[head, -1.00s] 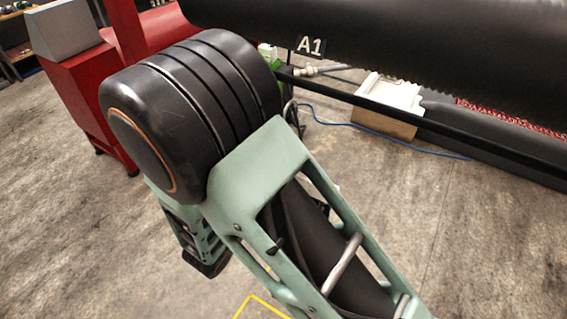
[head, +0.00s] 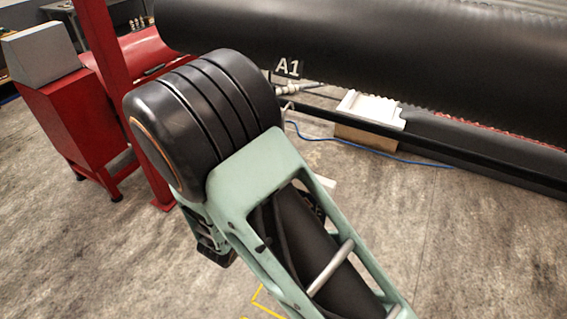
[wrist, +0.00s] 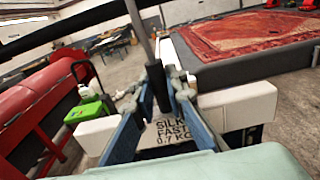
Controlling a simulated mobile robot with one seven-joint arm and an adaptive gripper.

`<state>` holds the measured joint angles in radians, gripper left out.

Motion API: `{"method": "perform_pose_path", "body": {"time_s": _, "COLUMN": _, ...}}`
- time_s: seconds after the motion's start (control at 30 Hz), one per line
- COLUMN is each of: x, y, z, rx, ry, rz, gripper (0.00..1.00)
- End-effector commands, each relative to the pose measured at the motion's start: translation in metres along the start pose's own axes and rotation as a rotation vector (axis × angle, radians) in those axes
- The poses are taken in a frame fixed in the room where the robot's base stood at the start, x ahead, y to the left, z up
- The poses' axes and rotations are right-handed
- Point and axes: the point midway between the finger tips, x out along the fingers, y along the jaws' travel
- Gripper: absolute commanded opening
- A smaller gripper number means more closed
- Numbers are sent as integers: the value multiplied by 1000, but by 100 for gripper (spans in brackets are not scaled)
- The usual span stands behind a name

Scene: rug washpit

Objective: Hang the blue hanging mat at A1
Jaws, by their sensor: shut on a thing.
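The A1 label (head: 288,67), white letters on black, shows in the head view just right of my arm's black joint, below the long black roller. My gripper (wrist: 156,85) shows in the wrist view. Its blue-sided fingers converge on a dark upright piece (wrist: 161,90) and are shut on it. Beyond the fingers is a white bar or block (wrist: 240,105). Black lettering reading "SILK FAST 0.7 K" shows on a pale surface between the fingers. I cannot make out a blue mat. In the head view my arm hides the gripper.
The black roller (head: 370,60) crosses the top of the head view. A red machine (head: 85,120) stands left. A white box (head: 370,106) and a blue hose (head: 370,157) lie beyond my arm. The wrist view shows a green case (wrist: 90,108) and a red rug (wrist: 245,35).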

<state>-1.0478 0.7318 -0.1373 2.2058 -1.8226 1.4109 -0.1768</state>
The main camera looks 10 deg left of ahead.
Motion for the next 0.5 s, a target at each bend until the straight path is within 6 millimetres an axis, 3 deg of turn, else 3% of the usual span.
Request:
{"method": "perform_pose_path", "body": {"time_s": 0.37, "x": 30, "y": -1, "z": 2, "rx": 1, "ry": -4, "rz": -3, "gripper": 0}}
{"method": "perform_pose_path", "body": {"time_s": 0.5, "x": 31, "y": 0, "z": 2, "rx": 1, "ry": -4, "rz": -2, "gripper": 0}}
